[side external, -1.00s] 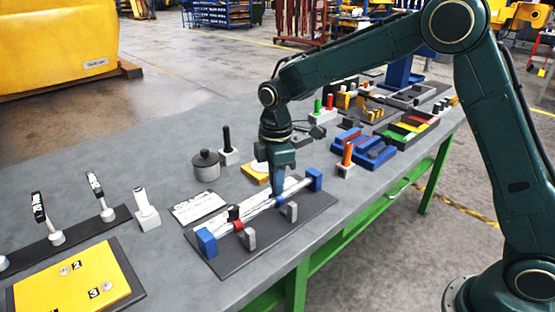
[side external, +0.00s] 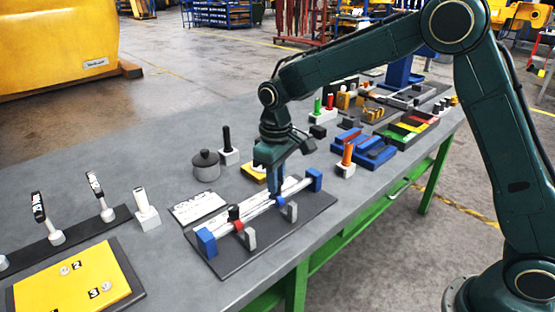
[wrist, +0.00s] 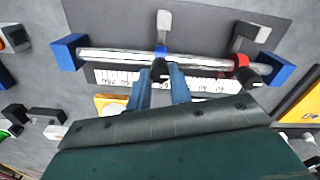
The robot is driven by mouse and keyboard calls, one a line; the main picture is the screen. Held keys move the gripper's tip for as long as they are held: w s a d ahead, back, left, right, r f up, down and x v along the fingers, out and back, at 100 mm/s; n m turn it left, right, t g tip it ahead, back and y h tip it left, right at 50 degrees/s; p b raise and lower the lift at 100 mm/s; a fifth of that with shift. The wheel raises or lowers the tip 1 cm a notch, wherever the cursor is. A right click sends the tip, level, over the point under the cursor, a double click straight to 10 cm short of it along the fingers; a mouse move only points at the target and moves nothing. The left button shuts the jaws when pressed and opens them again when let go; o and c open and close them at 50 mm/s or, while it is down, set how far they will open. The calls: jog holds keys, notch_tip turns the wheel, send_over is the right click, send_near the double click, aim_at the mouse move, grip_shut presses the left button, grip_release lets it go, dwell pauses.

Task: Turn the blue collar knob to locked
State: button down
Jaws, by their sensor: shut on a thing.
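The blue collar (wrist: 161,50) sits on a silver rail (wrist: 115,56) held between two blue end blocks (wrist: 68,52). It also shows in the side view (side external: 280,201), just under my fingertips. Its black knob (wrist: 159,70) points toward my gripper in the wrist view. My gripper (wrist: 161,75) is shut on this knob, one finger on each side of it. In the side view my gripper (side external: 277,190) reaches down to the rail, and its fingers hide the knob. I cannot read any locked mark on the collar.
A red collar (wrist: 240,61) with its own black knob (wrist: 259,69) is on the same rail. Grey brackets (side external: 291,211) stand along the dark base plate (side external: 225,266). A white scale strip (wrist: 205,84) lies beside the rail. An orange-handled piece (side external: 347,155) stands nearby.

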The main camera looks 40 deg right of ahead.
jog(key=shift+m, duration=0.4)
jog(key=c, duration=1.3)
grip_release()
jog(key=shift+o, duration=0.2)
jog(key=shift+r, duration=0.15)
notch_tip(320, 180, up, 14)
jog(key=shift+f, duration=0.2)
jog(key=shift+s, duration=0.1)
